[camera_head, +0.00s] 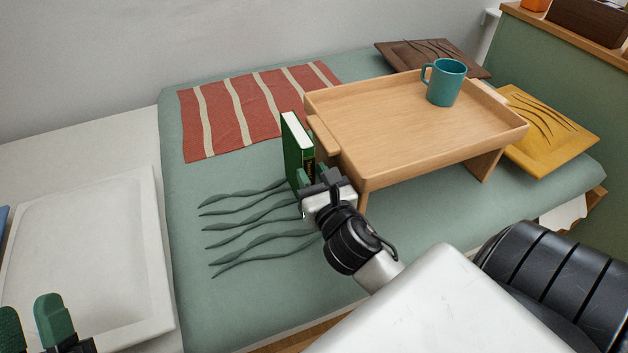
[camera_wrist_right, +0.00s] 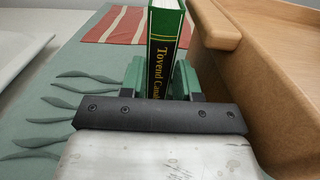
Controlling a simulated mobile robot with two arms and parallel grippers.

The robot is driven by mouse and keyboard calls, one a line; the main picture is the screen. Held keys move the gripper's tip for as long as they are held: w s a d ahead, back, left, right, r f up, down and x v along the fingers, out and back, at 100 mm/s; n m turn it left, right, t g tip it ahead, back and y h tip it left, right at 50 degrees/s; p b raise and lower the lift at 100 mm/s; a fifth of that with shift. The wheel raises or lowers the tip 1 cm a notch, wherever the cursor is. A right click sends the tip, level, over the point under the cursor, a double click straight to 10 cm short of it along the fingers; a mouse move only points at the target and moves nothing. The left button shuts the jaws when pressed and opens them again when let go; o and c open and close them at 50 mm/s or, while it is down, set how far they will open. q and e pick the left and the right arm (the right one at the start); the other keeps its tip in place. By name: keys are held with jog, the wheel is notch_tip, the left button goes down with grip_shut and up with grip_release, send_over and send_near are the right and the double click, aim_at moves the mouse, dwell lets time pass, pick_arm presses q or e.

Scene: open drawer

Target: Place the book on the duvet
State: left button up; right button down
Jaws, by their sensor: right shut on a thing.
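The green book (camera_head: 296,146) is upright over the duvet, just left of the wooden bed tray. My right gripper (camera_head: 314,181) is shut on the book; in the right wrist view the book (camera_wrist_right: 164,50) stands between the two green fingers (camera_wrist_right: 160,80), its spine facing the camera. I cannot tell whether the book's lower edge touches the duvet. The grey-green duvet (camera_head: 240,290) covers the bed and has dark wavy leaf shapes on it. My left gripper (camera_head: 28,325) is at the bottom left corner, its green fingers apart and empty.
The wooden bed tray (camera_head: 400,125) stands on the bed with a teal mug (camera_head: 444,82) on it. A red striped blanket (camera_head: 235,110) lies at the back left. A yellow pillow (camera_head: 550,130) and a brown pillow (camera_head: 430,55) lie on the bed. The duvet's front left is clear.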

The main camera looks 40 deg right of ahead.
pick_arm(q)
jog(key=shift+s+r+t, duration=0.3)
jog(key=shift+r+t, duration=0.1)
jog(key=shift+t, duration=0.1)
pick_arm(e)
jog(key=shift+f, duration=0.15)
jog(key=c, duration=0.8)
grip_release()
jog(key=shift+f, duration=0.1)
pick_arm(q)
jog(key=shift+s, duration=0.1)
